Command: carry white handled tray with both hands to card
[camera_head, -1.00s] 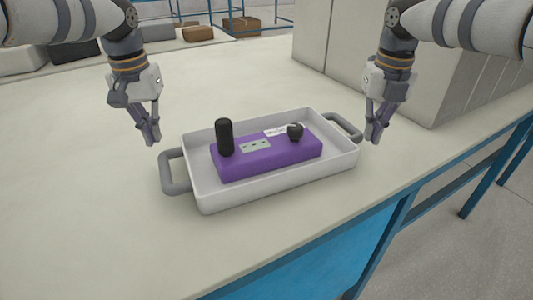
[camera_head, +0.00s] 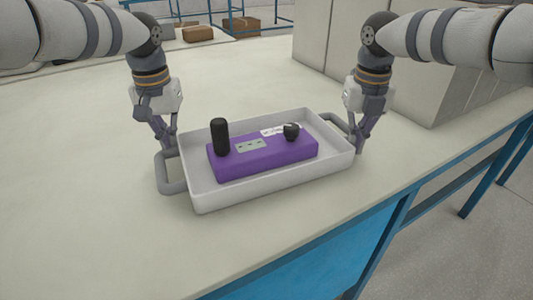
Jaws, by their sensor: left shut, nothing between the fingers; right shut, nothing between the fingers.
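The white handled tray (camera_head: 280,184) stands on the pale table, with a grey handle at each end. In it lies a purple block (camera_head: 265,157) with a black cylinder (camera_head: 220,137) at its left, a small panel and a dark knob (camera_head: 291,131). My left gripper (camera_head: 172,145) is shut at the left handle (camera_head: 168,172), its fingertips by the handle's far end. My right gripper (camera_head: 360,143) is shut at the right handle (camera_head: 333,121), its fingertips by the handle's outer side. Whether either touches its handle cannot be told. No card is clearly visible.
The table (camera_head: 80,180) is bare to the left of the tray. Large grey boxes (camera_head: 430,95) stand at the back right. The table's front edge, with a blue panel below, runs close in front of the tray. Cardboard boxes (camera_head: 243,25) are far behind.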

